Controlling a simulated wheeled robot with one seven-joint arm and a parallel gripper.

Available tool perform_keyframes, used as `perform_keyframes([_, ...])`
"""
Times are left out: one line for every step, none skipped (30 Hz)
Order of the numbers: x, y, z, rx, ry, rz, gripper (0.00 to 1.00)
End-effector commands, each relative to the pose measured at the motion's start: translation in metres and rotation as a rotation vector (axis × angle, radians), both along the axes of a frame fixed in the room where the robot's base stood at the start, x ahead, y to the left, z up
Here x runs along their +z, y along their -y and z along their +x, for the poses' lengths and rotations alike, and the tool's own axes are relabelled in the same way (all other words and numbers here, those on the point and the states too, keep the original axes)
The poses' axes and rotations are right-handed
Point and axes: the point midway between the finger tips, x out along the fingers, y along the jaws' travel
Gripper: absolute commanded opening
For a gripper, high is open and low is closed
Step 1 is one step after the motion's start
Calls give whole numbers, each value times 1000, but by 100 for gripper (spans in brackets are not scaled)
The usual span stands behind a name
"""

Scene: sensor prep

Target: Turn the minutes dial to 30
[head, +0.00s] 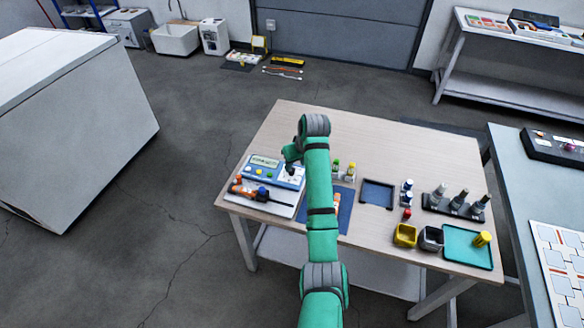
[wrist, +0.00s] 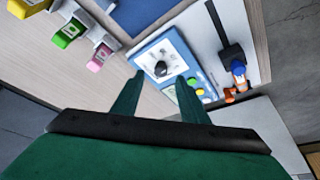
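The minutes dial (wrist: 161,69) is a round black knob on a white scale, on the blue-edged face of a small meter (wrist: 184,62). The scale's marks are too small to read. In the head view the meter (head: 264,161) stands at the table's left side, with a grey display and coloured buttons. My gripper (wrist: 159,77) is open, its two green fingers apart. In the wrist view the knob appears between the fingertips, slightly beyond them; I cannot tell whether they touch it. In the head view my gripper (head: 290,154) is over the meter's right part, mostly hidden by my arm.
An orange-and-black tool (head: 248,191) lies on a white board in front of the meter. A dark tray (head: 377,194), yellow bin (head: 405,235) and teal tray (head: 460,250) are farther right. The table's back is clear.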

Motion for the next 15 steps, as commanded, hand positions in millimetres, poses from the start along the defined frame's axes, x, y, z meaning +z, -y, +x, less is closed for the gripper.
perform_keyframes([-8,-2,2,2,-3,0,40])
perform_keyframes([-13,-4,4,3,-2,0,40])
perform_keyframes([-18,-7,6,4,-2,-1,40])
perform_keyframes([-22,-9,8,5,-2,-1,40])
perform_keyframes([-25,-10,9,7,-2,0,40])
perform_keyframes([-29,-12,11,9,-2,-1,40])
perform_keyframes([-32,-13,12,9,-2,0,40])
perform_keyframes([-35,-15,13,10,-1,0,40])
perform_keyframes([-37,-16,14,11,0,0,40])
perform_keyframes([-39,-16,15,11,0,0,40])
perform_keyframes([-40,-17,15,11,0,0,40])
perform_keyframes([-41,-17,16,11,0,0,40])
perform_keyframes([-42,-17,16,11,0,0,40])
perform_keyframes([-43,-17,16,11,1,0,40])
perform_keyframes([-43,-17,16,11,1,0,40])
